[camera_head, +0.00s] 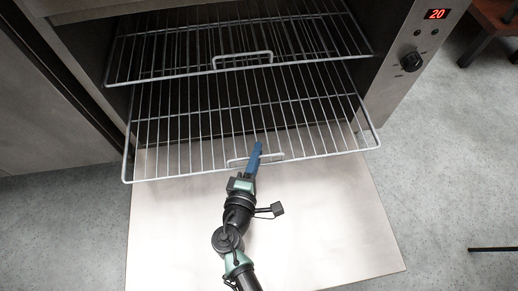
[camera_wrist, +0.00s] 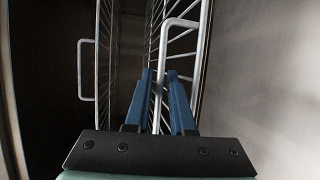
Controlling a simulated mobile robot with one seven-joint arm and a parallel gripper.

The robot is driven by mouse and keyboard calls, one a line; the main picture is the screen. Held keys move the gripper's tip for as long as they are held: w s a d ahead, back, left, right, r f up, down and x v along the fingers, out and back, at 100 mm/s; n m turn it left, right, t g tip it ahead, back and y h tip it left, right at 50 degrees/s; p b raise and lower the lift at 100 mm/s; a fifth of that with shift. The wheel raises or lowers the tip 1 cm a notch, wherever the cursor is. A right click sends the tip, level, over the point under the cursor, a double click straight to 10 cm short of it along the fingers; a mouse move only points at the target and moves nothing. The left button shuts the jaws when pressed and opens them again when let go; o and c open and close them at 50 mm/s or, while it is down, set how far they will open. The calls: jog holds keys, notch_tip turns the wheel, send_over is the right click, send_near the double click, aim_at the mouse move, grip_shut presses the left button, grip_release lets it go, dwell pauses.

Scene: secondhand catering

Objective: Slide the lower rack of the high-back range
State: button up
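The range's lower rack (camera_head: 190,163) is a pale wire shelf that sticks out of the oven over the lowered door. It has a small loop handle (camera_head: 278,156) at the middle of its front edge, which also shows in the wrist view (camera_wrist: 165,40). My gripper (camera_head: 258,147) has blue fingers and is at this handle. In the wrist view, the fingers (camera_wrist: 160,76) stand on either side of the handle's bar, with a narrow gap visible between them. Firm contact with the bar is not visible.
An upper rack (camera_head: 150,77) with its own handle (camera_head: 242,60) sits above, partly out. The open oven door (camera_head: 330,215) lies flat below my arm. A control panel with a red "20" display (camera_head: 436,14) and a knob (camera_head: 411,62) is at right.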

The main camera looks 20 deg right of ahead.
jog(key=shift+x, duration=1.35)
jog(key=shift+s, duration=0.1)
grip_shut()
jog(key=shift+a, duration=0.1)
